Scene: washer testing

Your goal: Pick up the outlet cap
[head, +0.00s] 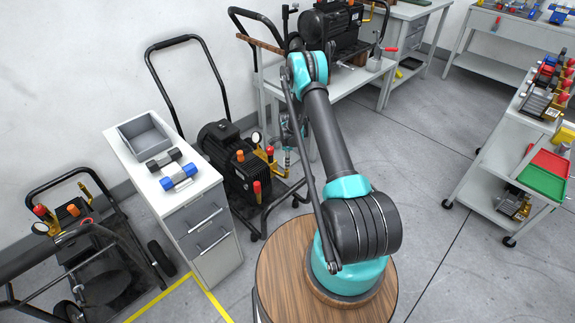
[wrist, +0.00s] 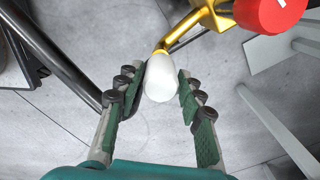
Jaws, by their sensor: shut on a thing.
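The outlet cap (wrist: 160,79) is a smooth white rounded piece in the wrist view. It sits at the end of a brass outlet pipe (wrist: 188,25), and its upper end meets the brass. My gripper (wrist: 163,82) is shut on the cap, with one finger on each side. From this angle I cannot tell whether the cap is still seated on the pipe.
A red knob (wrist: 268,12) is close above right of the cap. A black cart tube (wrist: 52,45) runs along the left. In the head view the black pressure washer (head: 228,160) stands beside a white drawer cabinet (head: 190,205). A grey workbench (head: 350,82) is behind my arm.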

